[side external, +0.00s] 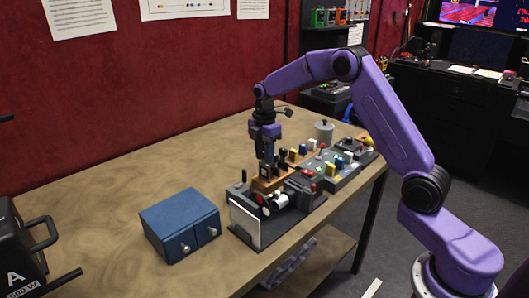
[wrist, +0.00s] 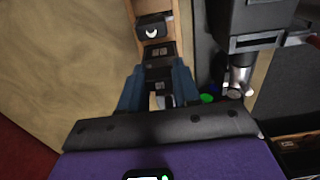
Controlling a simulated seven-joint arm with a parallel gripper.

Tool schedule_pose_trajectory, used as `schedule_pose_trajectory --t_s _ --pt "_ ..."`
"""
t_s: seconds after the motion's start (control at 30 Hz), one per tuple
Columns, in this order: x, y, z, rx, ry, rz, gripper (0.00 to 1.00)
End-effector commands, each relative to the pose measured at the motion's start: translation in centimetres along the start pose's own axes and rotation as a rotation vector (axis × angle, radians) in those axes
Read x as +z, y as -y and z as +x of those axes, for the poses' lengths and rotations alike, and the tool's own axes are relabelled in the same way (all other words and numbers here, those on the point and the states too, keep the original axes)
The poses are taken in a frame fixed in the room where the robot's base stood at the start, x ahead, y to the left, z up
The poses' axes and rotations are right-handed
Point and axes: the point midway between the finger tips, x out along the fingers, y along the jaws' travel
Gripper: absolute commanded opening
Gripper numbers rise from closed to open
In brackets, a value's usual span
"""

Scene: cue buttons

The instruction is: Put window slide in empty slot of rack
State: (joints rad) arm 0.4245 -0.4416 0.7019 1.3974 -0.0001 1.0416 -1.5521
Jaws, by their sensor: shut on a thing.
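My gripper (side external: 267,158) points down over the small wooden rack (side external: 262,187) on the table. In the wrist view, the two blue fingers of my gripper (wrist: 158,82) are closed on a dark slide (wrist: 159,52) with a small pale mark, which looks like the window slide. Its lower part lies between the fingers. A dark slide with a white crescent (wrist: 152,30) stands in the wooden rack just beyond it. I cannot tell whether the held slide is in a slot or above it, and the empty slot is not clearly visible.
A grey device with a white front panel (side external: 245,224) stands close by the rack. A blue drawer box (side external: 180,224) is to its left. Panels with coloured levers (side external: 345,165) and a grey canister (side external: 324,132) stand behind to the right. The table's left rear is clear.

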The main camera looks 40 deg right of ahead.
Motion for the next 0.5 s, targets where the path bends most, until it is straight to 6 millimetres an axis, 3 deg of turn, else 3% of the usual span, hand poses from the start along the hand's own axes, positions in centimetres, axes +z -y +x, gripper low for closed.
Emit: schedule_pose_trajectory --t_s 0.5 --pt "-0.02 0.0 0.95 -0.001 0.0 0.0 0.01"
